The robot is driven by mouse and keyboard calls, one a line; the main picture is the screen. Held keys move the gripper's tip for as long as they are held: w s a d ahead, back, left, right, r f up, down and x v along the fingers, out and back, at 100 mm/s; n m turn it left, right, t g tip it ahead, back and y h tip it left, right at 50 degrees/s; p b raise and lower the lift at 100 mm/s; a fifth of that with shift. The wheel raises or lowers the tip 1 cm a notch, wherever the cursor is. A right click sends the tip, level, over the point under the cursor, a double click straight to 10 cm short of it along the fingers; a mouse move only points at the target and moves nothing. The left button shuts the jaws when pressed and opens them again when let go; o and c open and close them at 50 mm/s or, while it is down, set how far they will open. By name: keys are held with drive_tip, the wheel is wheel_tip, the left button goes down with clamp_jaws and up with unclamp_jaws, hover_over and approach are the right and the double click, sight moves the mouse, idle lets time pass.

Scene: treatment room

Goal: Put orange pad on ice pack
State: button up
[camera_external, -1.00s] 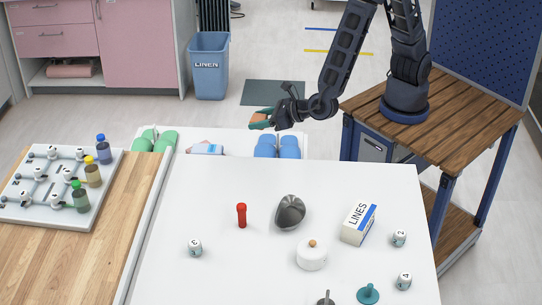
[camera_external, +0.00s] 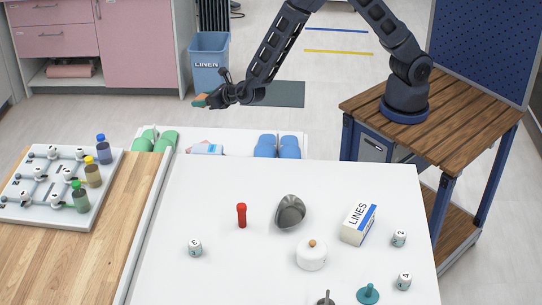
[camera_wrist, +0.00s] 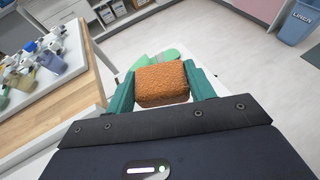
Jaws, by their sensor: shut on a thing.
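The orange pad (camera_wrist: 162,83) is a rough, spongy block. My gripper (camera_wrist: 162,90) is shut on it, with a teal finger on each side, in the wrist view. In the external view my gripper (camera_external: 201,101) is in the air beyond the table's far edge, with the orange pad (camera_external: 200,98) small at its tip. The ice pack (camera_external: 206,149) appears to be the light blue and white item at the table's far side, with a pinkish part at its left end. My gripper is above and behind it, apart from it.
The white table (camera_external: 215,280) holds a red bottle (camera_external: 242,215), a grey mouse-like object (camera_external: 290,212), a LINES box (camera_external: 359,223) and a white pot (camera_external: 311,256). A LINEN bin (camera_external: 209,70) stands behind.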

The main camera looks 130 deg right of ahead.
sight(208, 149)
wheel_tip(208, 149, down, 20)
drive_tip(key=shift+r, duration=0.15)
idle(0.5)
drive_tip(key=shift+f, duration=0.2)
drive_tip(key=o, duration=0.9)
drive_tip(key=shift+r, duration=0.1)
